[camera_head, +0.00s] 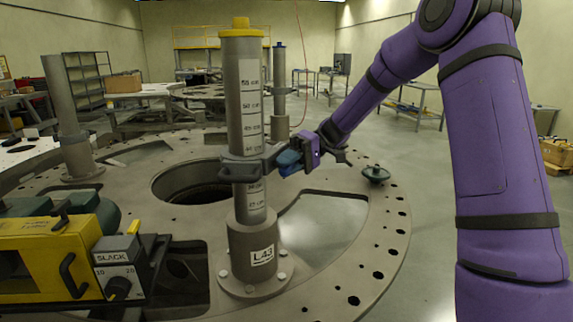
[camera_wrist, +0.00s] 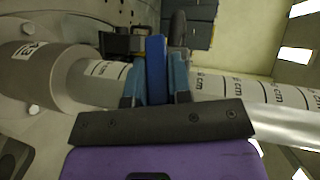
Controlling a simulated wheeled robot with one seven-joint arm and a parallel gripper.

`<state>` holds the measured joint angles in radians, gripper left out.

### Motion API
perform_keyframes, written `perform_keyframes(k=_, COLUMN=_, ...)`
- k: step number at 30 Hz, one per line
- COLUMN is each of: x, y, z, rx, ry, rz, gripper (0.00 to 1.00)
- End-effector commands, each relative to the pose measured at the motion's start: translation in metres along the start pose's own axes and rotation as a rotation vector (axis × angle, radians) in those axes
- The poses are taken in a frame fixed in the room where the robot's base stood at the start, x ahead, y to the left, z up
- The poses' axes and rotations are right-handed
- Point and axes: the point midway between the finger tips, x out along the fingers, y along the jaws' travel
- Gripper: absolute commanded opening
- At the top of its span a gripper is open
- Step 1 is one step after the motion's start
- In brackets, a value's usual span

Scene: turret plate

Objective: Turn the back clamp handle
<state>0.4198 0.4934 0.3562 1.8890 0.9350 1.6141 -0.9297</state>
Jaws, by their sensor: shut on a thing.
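A tall grey post (camera_head: 249,110) with a yellow cap and a printed cm scale stands upright in a base marked L43 on the turret plate (camera_head: 330,280). A dark clamp (camera_head: 240,170) sits around the post at mid height. My gripper (camera_head: 291,158) reaches in from the right, close to the clamp's right side. In the wrist view, my gripper (camera_wrist: 157,85) has its teal fingers shut on a bright blue handle (camera_wrist: 156,65), with the post crossing behind. The handle's lower part is hidden by the fingers and the gripper body.
A yellow unit (camera_head: 60,255) with a SLACK dial (camera_head: 118,285) stands at lower left. A second post (camera_head: 279,90) stands behind, and another (camera_head: 66,115) at left. The plate has large openings. A small dark knob (camera_head: 375,173) sits right of my gripper.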

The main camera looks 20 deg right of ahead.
Motion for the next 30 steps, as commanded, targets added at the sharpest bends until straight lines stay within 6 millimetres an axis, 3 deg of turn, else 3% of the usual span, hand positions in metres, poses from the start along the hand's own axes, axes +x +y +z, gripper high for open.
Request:
perform_keyframes(k=12, x=-0.0002, y=0.0026, z=0.0001, rx=0.093, ry=0.002, rz=-0.22, gripper=0.0)
perform_keyframes(k=30, x=0.0001, y=0.0026, z=0.0003, rx=0.113, ry=0.002, rz=-0.269, gripper=0.0)
